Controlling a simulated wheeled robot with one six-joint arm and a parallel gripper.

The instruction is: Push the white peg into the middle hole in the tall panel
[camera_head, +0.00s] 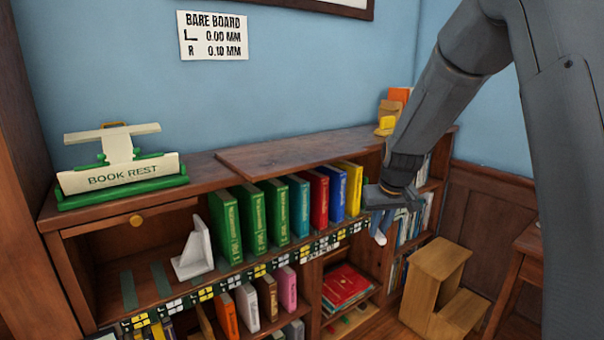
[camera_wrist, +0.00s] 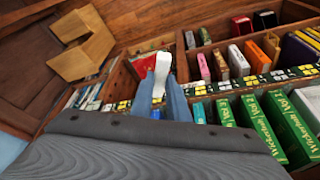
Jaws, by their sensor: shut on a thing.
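My gripper (camera_head: 380,226) is at the right part of the low bookcase, in front of its upper shelf and just right of the yellow book. It is shut on a white peg (camera_wrist: 162,68), which sticks out beyond the two blue-grey fingers in the wrist view (camera_wrist: 162,90). In the head view the peg (camera_head: 380,238) shows as a small white end below the gripper. My arm and gripper hide part of the bookcase there. I cannot make out the tall panel's holes in either view, nor whether the peg touches anything.
Green, teal, red, blue and yellow books (camera_head: 275,210) stand on the upper shelf beside a white bookend (camera_head: 194,250). A green-and-white book rest (camera_head: 120,180) sits on top at left. A wooden step stool (camera_head: 436,290) stands on the floor at right.

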